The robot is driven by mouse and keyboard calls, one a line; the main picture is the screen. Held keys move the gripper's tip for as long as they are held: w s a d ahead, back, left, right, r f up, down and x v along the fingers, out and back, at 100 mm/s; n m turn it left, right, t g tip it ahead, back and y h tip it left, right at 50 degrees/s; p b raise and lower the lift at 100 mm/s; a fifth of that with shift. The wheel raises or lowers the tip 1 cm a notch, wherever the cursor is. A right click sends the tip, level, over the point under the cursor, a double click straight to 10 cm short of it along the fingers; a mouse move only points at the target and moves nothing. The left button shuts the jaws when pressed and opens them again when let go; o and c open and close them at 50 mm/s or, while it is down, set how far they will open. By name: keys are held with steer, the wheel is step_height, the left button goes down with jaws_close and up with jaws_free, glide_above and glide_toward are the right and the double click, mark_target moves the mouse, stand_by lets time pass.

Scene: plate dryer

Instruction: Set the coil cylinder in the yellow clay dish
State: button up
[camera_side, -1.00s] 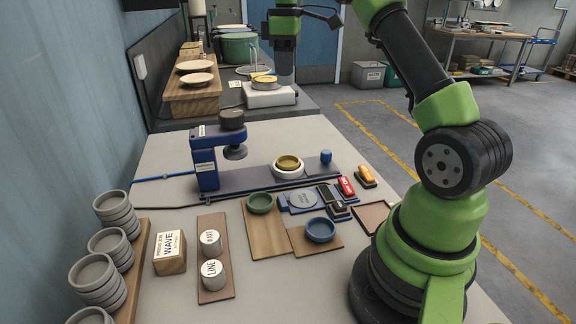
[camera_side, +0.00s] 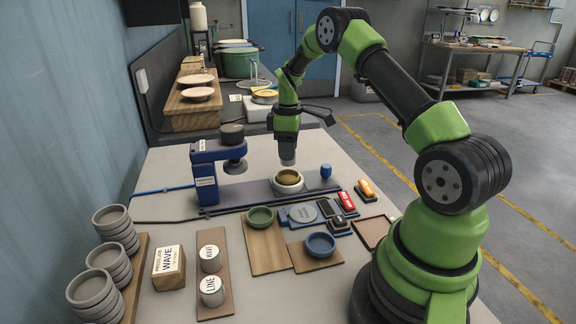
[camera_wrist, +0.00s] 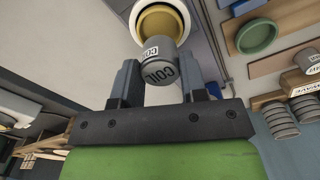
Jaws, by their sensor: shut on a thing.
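My gripper (camera_side: 288,148) points down, shut on the grey coil cylinder (camera_side: 287,160). In the wrist view, the cylinder (camera_wrist: 157,66), lettered COIL, sits between the two fingers of my gripper (camera_wrist: 158,76). The yellow clay dish (camera_side: 288,176) sits in a round white holder on the slide of the blue press. The cylinder is just above the dish in the side view. In the wrist view, it covers part of the yellow dish (camera_wrist: 155,18). I cannot tell whether the cylinder touches the dish.
The blue press (camera_side: 205,175) stands left of the dish, its dark head overhanging the slide. A green dish (camera_side: 260,218) and a blue dish (camera_side: 320,244) rest on boards in front. LINE (camera_side: 212,291) and WAVE (camera_side: 210,258) cylinders stand front left. A blue peg (camera_side: 326,171) is at right.

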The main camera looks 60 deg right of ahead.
mark_target(288, 163)
steer(key=shift+f, duration=2.15)
steer(key=shift+f, duration=0.3)
steer(key=o, duration=1)
steer(key=shift+c, duration=0.2)
steer(key=shift+r, duration=0.1)
